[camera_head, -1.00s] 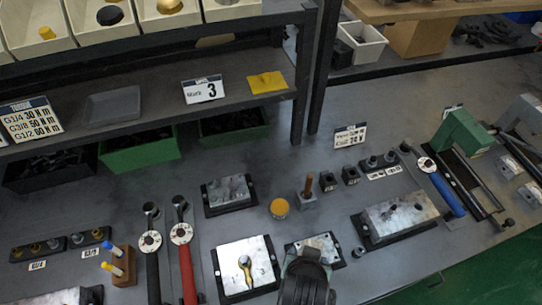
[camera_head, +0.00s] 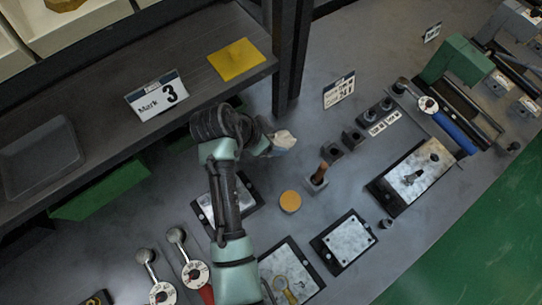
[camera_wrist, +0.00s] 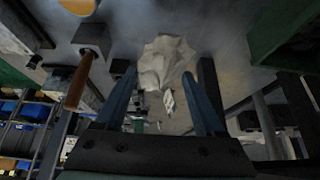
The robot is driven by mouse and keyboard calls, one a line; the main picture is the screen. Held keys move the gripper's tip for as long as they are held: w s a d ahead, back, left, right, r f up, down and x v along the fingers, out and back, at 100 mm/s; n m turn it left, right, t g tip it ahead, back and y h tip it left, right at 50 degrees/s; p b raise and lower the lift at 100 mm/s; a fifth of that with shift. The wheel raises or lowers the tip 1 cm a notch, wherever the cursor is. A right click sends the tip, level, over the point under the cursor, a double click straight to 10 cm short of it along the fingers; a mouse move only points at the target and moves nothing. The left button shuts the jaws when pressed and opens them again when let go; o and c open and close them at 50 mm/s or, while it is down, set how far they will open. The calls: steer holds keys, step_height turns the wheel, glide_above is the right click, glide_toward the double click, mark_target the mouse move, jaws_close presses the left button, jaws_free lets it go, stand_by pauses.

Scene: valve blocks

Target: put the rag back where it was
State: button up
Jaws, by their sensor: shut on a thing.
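The rag (camera_head: 286,140) is a crumpled off-white cloth. My gripper (camera_head: 274,146) holds it above the bench, just in front of the shelf post. In the wrist view the rag (camera_wrist: 166,60) shows at the tips of the two blue fingers of my gripper (camera_wrist: 165,85). The fingers are shut on it, and much of it bulges out beyond the tips. Whether any of it touches the bench I cannot tell.
A yellow square sheet (camera_head: 236,60) and a "Mark 3" card (camera_head: 157,96) are on the shelf. Near the gripper stand a block with a wooden handle (camera_head: 321,173), a round orange tin (camera_head: 290,201) and a standing sign (camera_head: 339,90). Bare bench lies around the tin.

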mark_target(270, 160)
steer(key=shift+w+a+r+m, duration=0.15)
steer(key=shift+w+a+m, duration=0.05)
steer(key=shift+m, duration=0.3)
step_height(270, 160, down, 10)
steer(key=shift+w+a+r, duration=0.1)
steer(key=shift+f, duration=0.2)
steer(key=o, duration=1.4)
steer(key=shift+r, duration=0.1)
